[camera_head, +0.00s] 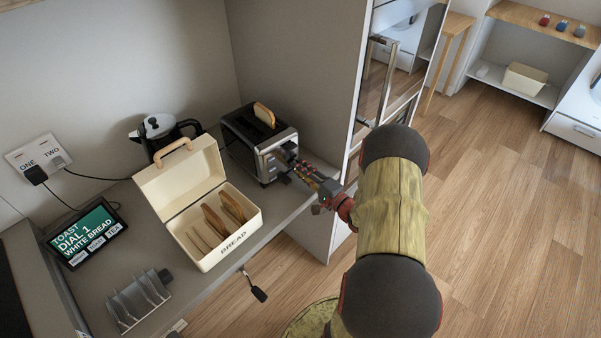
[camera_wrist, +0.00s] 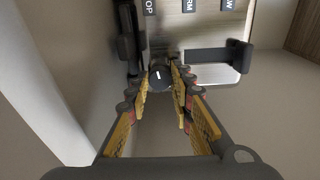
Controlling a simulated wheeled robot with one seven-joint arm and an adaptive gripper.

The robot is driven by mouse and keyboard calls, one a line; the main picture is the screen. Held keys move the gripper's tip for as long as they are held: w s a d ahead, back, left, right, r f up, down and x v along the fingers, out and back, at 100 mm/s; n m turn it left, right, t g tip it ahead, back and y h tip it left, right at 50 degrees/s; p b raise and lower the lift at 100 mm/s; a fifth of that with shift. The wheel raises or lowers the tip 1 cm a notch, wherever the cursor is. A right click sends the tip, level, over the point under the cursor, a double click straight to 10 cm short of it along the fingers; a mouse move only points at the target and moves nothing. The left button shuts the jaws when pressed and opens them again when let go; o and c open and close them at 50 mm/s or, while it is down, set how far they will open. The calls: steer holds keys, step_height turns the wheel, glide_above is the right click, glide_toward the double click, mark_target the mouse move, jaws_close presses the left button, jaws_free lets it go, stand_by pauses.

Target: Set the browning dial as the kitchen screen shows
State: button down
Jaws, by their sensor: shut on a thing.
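The kitchen screen (camera_head: 84,233) at the left reads "TOAST DIAL 1 WHITE BREAD". The toaster (camera_head: 260,142) stands at the back of the counter with a slice of bread (camera_head: 264,115) in its top. My gripper (camera_head: 290,158) reaches the toaster's front from the right. In the wrist view, the round black browning dial (camera_wrist: 160,76) with a white pointer mark sits between the fingertips of my gripper (camera_wrist: 161,80), which is shut on it. The dial's numbers cannot be read. In the head view my gripper hides the dial.
A cream bread box (camera_head: 187,225) with its lid open holds several slices. A kettle (camera_head: 158,128) stands behind it. A toast rack (camera_head: 138,299) is at the front left. A black lever (camera_wrist: 218,56) juts out beside the dial. A tall cabinet wall (camera_head: 300,80) stands right of the toaster.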

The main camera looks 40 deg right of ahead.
stand_by(0.5)
steer(key=c, duration=1.6)
jaws_free()
steer(key=shift+o, duration=0.2)
steer(key=s, duration=1.2)
steer(key=shift+a, duration=0.15)
